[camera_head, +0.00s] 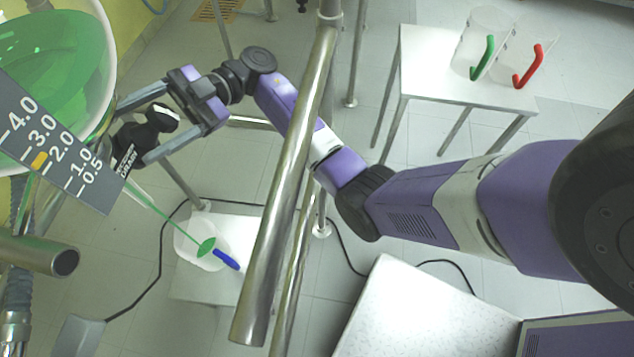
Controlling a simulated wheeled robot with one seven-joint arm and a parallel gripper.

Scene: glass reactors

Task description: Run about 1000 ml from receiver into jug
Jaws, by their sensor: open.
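The glass receiver (60,80) at the upper left holds green liquid. Its scale plate (62,140) is marked from 0.5 to 4.0, with an orange marker between 2.0 and 3.0. Below it is a black drain valve (150,127). My gripper (133,131) is open, with one finger on each side of the valve's black handle; I cannot tell whether they touch it. A thin green stream (160,212) runs from the drain down into a clear jug with a blue handle (226,259). A small green pool shows in the jug.
The jug stands on a low white stool (205,287). Two empty-looking jugs, with a green handle (482,58) and a red handle (528,67), stand on a white table (425,75). Metal frame bars (290,180) cross in front of my arm. A black cable lies on the floor.

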